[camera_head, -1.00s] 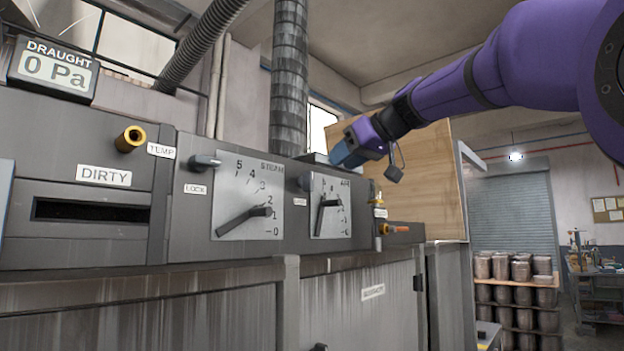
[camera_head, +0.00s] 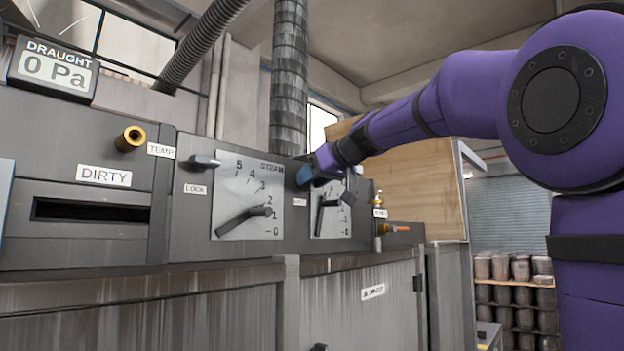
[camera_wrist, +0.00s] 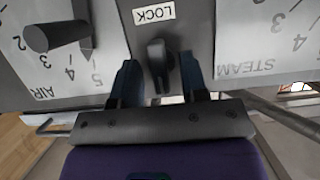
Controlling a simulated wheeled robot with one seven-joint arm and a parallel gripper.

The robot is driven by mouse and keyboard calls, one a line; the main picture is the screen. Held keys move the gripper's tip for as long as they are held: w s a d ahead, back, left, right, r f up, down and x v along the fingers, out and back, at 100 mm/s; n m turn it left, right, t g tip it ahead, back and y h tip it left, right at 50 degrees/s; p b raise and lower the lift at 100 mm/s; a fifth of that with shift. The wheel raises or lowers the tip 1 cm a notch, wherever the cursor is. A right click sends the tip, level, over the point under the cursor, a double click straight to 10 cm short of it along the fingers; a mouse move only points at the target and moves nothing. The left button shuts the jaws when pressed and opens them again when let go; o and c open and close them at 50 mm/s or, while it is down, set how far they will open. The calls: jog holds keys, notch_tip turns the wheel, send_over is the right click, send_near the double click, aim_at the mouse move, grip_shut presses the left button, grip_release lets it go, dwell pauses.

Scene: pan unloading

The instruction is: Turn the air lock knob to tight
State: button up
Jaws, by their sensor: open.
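The air lock knob (camera_wrist: 157,56) is a small dark lever knob under a white LOCK label (camera_wrist: 154,14) in the wrist view. It sits on the grey panel between the air dial plate and the steam dial plate, and its handle points toward the bottom of that picture. My gripper (camera_wrist: 159,74) is open, with one blue finger on each side of the handle and a visible gap to each. In the head view my gripper (camera_head: 305,177) is at the panel left of the air dial (camera_head: 330,222) and hides this knob.
The steam dial (camera_head: 248,195) with its dark pointer is to the left. A second lock knob (camera_head: 204,161) is at its upper left corner. Brass and orange valve fittings (camera_head: 392,229) stick out at the panel's right end. The draught display (camera_head: 55,68) reads 0 Pa.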

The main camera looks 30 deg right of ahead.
grip_shut()
